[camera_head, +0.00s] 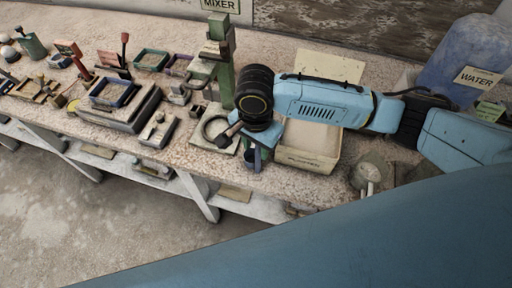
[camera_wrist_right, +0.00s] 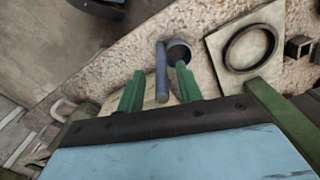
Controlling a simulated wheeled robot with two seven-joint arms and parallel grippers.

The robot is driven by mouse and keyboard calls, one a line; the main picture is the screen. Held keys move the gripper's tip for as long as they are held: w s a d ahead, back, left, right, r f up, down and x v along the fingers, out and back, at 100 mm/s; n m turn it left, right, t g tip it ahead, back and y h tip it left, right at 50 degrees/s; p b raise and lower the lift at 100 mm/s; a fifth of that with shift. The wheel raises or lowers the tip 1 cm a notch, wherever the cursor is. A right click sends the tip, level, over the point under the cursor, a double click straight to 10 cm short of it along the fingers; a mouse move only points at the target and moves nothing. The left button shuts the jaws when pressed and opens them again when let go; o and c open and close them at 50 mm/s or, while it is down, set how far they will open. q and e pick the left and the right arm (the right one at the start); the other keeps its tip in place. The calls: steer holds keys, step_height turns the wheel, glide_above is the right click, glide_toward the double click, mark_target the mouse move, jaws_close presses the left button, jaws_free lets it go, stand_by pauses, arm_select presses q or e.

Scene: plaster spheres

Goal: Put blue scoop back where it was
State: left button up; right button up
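The blue scoop (camera_wrist_right: 162,78) shows in the right wrist view as a blue handle with a dark round cup at its far end. My right gripper (camera_wrist_right: 158,80) has its two green fingers on either side of the handle, with a visible gap on each side, so it looks open around it. In the head view my right gripper (camera_head: 256,158) points down near the bench's front edge, just right of the ring plate (camera_head: 197,141); the wrist covers part of this area. My left gripper is out of view.
The ring plate also shows in the wrist view (camera_wrist_right: 221,52). A green stand (camera_head: 222,75) rises behind my right gripper. A cream tray (camera_head: 318,162) and a water container (camera_head: 458,55) are to the right. Trays and tools crowd the bench at left.

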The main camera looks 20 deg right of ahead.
step_height(320, 180, up, 11)
steer(key=shift+f+p, duration=0.2)
steer(key=shift+p, duration=0.25)
steer(key=shift+s+a, duration=0.1)
